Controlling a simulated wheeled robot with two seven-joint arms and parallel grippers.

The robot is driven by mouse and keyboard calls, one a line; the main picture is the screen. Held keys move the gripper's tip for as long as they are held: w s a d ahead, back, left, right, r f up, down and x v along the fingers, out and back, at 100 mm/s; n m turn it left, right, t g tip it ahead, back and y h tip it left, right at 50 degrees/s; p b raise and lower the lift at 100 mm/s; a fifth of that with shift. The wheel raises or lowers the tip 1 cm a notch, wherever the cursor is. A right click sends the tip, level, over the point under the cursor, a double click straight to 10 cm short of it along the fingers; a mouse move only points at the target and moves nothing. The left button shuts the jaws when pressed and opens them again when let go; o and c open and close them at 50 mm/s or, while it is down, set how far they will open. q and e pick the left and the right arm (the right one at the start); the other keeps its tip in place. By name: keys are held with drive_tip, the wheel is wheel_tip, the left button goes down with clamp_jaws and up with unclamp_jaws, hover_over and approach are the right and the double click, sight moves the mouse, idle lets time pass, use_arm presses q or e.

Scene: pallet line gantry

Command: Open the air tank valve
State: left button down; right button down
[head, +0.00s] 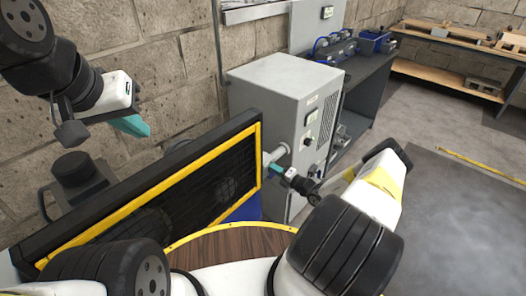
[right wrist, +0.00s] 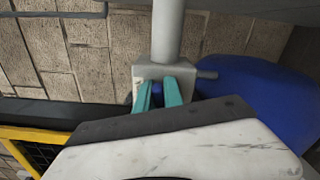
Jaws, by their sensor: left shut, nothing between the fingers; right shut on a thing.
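A grey valve body (right wrist: 150,72) sits at the lower end of a grey vertical pipe (right wrist: 167,30) in the right wrist view. The blue air tank (right wrist: 245,95) is to its right and shows partly in the head view (head: 246,209), behind the yellow-edged black panel. My right gripper (right wrist: 160,92) is at the valve, its teal fingers shut on a small blue part, seemingly the valve handle, mostly hidden between them. In the head view the right gripper (head: 276,169) is beside the grey cabinet. My left gripper (head: 132,126) is shut and empty, raised near the wall at the left.
The black panel with yellow edging (head: 190,195) stands between my arms. A grey cabinet (head: 285,95) is just beyond the right gripper. A dark workbench (head: 365,75) and a wooden shelf (head: 450,75) stand behind.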

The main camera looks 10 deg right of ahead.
drive_tip(key=shift+d+f+m, duration=0.1)
drive_tip(key=shift+f+m, duration=0.05)
drive_tip(key=shift+m, duration=0.65)
drive_tip(key=shift+f+m, duration=0.15)
drive_tip(key=shift+m, duration=0.65)
drive_tip(key=c, duration=1.5)
unclamp_jaws()
drive_tip(key=shift+o, duration=0.2)
drive_tip(key=v, duration=0.7)
drive_tip(key=shift+s+d, duration=0.2)
drive_tip(key=shift+s, duration=0.15)
